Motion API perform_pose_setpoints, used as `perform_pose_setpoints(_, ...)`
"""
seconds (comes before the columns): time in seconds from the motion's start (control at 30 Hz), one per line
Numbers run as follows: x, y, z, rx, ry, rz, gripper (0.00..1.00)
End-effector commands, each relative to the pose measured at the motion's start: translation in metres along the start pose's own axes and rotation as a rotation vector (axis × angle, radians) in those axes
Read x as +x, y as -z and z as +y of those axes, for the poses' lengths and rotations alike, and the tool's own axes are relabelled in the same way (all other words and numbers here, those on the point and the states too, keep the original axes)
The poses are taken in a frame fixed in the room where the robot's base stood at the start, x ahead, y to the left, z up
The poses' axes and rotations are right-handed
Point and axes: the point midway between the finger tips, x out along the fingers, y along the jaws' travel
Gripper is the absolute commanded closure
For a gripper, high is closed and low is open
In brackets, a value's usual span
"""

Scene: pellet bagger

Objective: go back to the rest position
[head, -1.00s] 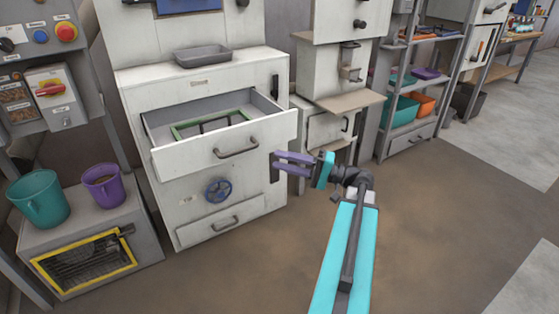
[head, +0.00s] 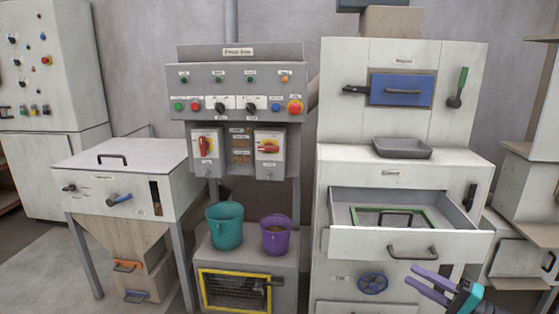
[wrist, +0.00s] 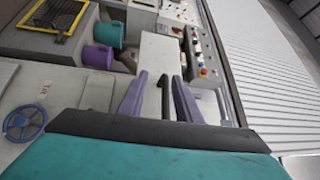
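My gripper (head: 412,279) is at the lower right of the head view, below the open drawer's handle (head: 413,251) in the picture. Its purple fingers stand apart in the wrist view (wrist: 160,95), so it is open. A dark bar, perhaps a handle, shows between the fingers; I see nothing gripped. The drawer (head: 350,243) of the white cabinet is pulled out, with a green-edged frame (head: 431,215) inside. Most of my arm is outside the head view.
A grey tray (head: 402,149) sits on the cabinet above the drawer. A teal bucket (head: 225,228) and a purple bucket (head: 276,238) stand on a low unit under the control panel (head: 236,92). A blue handwheel (head: 372,283) is below the drawer. A hopper machine (head: 125,165) stands left.

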Motion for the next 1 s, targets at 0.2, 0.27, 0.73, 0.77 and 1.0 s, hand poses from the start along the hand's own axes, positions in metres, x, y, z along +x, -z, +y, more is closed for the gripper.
perform_pose_setpoints(0.2, 0.062, -0.036, 0.024, 0.081, -0.013, -0.113, 0.69)
perform_pose_setpoints(0.27, 0.077, -0.048, 0.033, 0.102, -0.026, -0.145, 0.69)
perform_pose_setpoints(0.73, 0.167, -0.171, 0.122, 0.267, -0.244, -0.406, 0.69)
perform_pose_setpoints(0.77, 0.171, -0.18, 0.128, 0.276, -0.264, -0.424, 0.69)
perform_pose_setpoints(1.0, 0.186, -0.261, 0.178, 0.337, -0.443, -0.571, 0.69)
